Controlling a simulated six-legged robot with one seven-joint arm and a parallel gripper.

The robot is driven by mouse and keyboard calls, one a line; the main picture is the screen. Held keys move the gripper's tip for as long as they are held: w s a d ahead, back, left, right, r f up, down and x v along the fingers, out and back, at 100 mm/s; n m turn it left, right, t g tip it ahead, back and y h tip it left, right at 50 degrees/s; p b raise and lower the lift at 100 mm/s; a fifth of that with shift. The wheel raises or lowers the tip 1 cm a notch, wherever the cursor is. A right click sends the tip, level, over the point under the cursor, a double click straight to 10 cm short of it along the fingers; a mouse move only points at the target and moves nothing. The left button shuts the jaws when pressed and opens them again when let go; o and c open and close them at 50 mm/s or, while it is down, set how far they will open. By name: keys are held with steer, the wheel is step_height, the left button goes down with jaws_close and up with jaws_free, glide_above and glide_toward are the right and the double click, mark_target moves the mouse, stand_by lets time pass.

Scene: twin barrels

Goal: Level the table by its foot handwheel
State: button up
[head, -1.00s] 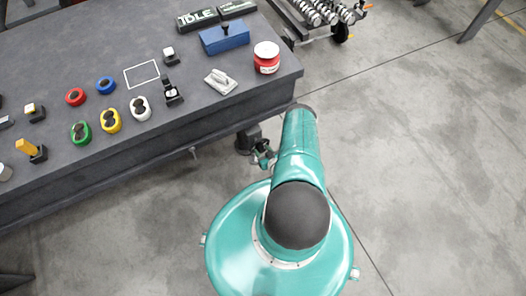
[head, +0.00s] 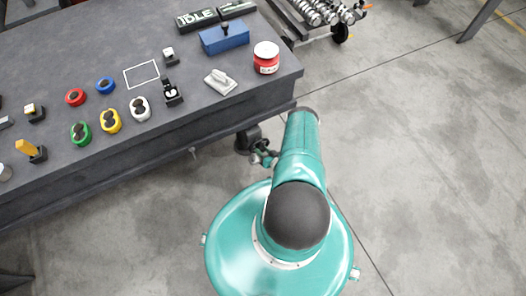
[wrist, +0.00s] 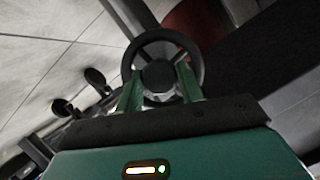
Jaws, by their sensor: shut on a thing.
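The dark round handwheel (wrist: 157,72), with a ring rim and a central hub, fills the upper middle of the wrist view. My gripper (wrist: 160,90) is shut on it, its two green fingers reaching in on either side of the hub. The exact contact is hard to see in the dark picture. In the head view the grey table (head: 150,50) stands at the upper left. My gripper (head: 264,157) is low beside its near right corner, by the dark foot (head: 246,140).
A rack of metal parts (head: 318,14) stands behind. The concrete floor (head: 430,170) to the right is clear.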

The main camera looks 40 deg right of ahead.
steer(key=shift+m+t+y, duration=0.3)
steer(key=shift+m+y, duration=0.2)
steer(key=shift+m, duration=0.3)
steer(key=o, duration=0.7)
steer(key=shift+s, duration=0.1)
steer(key=v, duration=1.3)
steer(key=shift+s+d+r, duration=0.1)
steer(key=shift+s, duration=0.2)
